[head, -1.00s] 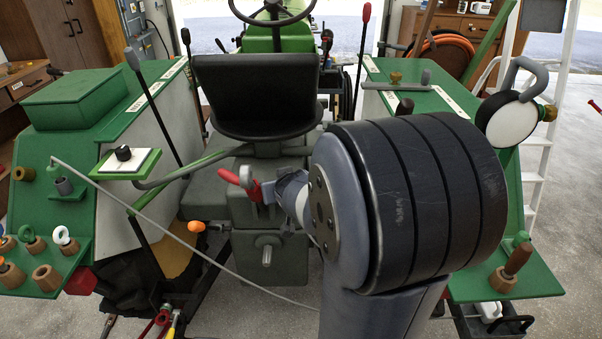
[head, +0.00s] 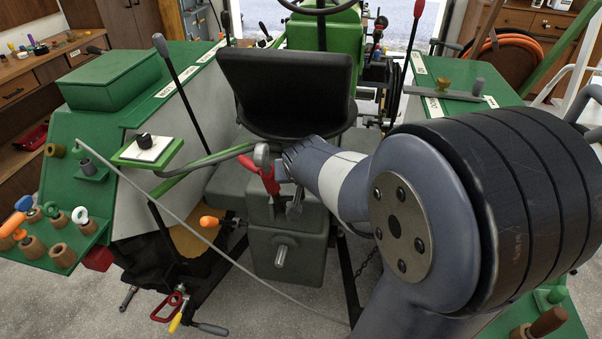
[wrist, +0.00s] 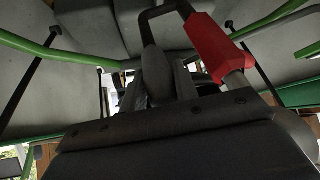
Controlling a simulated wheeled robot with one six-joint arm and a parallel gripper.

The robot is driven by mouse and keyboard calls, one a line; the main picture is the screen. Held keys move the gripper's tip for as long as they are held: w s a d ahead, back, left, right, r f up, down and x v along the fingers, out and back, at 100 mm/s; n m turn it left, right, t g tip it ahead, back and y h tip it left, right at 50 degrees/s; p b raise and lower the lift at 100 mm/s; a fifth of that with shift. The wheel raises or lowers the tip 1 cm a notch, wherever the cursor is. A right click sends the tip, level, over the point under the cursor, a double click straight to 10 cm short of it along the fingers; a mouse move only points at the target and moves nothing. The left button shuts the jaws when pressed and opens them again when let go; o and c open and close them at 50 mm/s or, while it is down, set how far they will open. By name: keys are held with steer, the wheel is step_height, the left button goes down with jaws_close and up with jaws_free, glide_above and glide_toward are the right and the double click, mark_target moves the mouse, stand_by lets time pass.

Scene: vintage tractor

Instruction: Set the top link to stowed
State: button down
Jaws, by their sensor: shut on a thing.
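The top link appears as a red-sleeved piece (head: 266,174) with a grey ring at its upper end, above the grey rear housing behind the seat in the head view. My gripper (head: 286,188) is beside it and shut on it. In the wrist view the red sleeve (wrist: 213,45) on a metal rod and a dark bent bar show just beyond my gripper (wrist: 170,75). The exact contact between the fingers and the link is partly hidden.
The black seat (head: 287,92) stands just beyond my gripper. A thin grey rod (head: 200,234) slants across the left side. An orange knob (head: 208,221) is left of the rear housing (head: 285,250).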

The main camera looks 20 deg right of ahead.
steer(key=shift+w+r, duration=0.15)
steer(key=shift+r, duration=0.05)
steer(key=c, duration=1.1)
jaws_free()
steer(key=shift+f, duration=0.15)
steer(key=b+v, duration=0.1)
steer(key=v, duration=1)
steer(key=shift+w+d+f, duration=0.1)
steer(key=p+x, duration=0.1)
steer(key=x, duration=0.9)
steer(key=shift+w+d+f, duration=0.1)
steer(key=shift+w+f, duration=0.1)
steer(key=shift+f, duration=0.1)
steer(key=shift+s, duration=0.1)
